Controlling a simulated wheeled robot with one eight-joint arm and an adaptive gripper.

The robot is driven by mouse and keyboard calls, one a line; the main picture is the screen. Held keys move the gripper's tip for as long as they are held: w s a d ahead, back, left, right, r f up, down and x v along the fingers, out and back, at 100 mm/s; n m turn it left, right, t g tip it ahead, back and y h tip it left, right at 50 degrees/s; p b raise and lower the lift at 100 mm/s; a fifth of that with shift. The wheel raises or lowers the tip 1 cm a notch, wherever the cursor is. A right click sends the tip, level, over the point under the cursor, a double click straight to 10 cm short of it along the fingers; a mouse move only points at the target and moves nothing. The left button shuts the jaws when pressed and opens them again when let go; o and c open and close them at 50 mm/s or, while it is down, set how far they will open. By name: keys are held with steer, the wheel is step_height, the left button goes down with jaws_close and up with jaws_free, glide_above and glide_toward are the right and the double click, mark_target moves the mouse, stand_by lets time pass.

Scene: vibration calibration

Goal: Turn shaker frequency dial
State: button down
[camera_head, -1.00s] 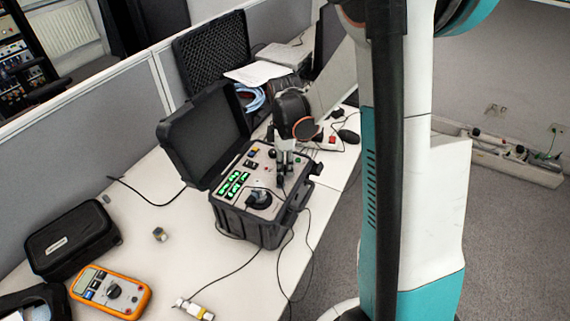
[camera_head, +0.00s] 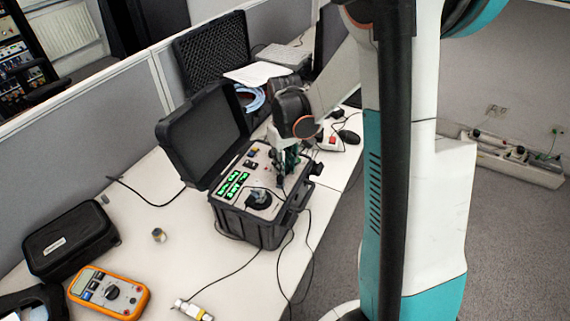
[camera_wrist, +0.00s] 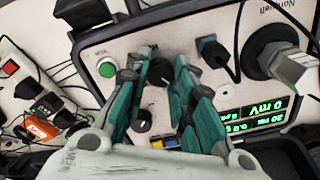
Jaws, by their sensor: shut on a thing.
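The shaker (camera_head: 252,230) is an open black case on the table, with a grey panel and lit green displays (camera_head: 234,186). My gripper (camera_head: 281,176) points down at the panel's right part. In the wrist view, the teal fingers of my gripper (camera_wrist: 160,76) are closed around a black dial (camera_wrist: 161,71), one on each side. A second black knob (camera_wrist: 143,119) shows between the fingers, nearer the palm. The labels of both knobs are too small to read. In the head view the gripper hides the dial.
A green button (camera_wrist: 106,68) and a connector with a cable (camera_wrist: 212,50) sit beside the fingers. The raised lid (camera_head: 203,135) stands behind the panel. An orange multimeter (camera_head: 108,292) and a black pouch (camera_head: 70,240) lie at the left. A power strip (camera_wrist: 35,80) is nearby.

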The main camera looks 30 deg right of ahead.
steer(key=m, duration=0.4)
steer(key=shift+m, duration=0.4)
steer(key=m, duration=0.3)
steer(key=shift+m, duration=0.3)
steer(key=m, duration=0.4)
steer(key=shift+m, duration=2.1)
steer(key=shift+b, duration=0.3)
steer(key=c, duration=1.6)
jaws_free()
step_height(320, 180, up, 12)
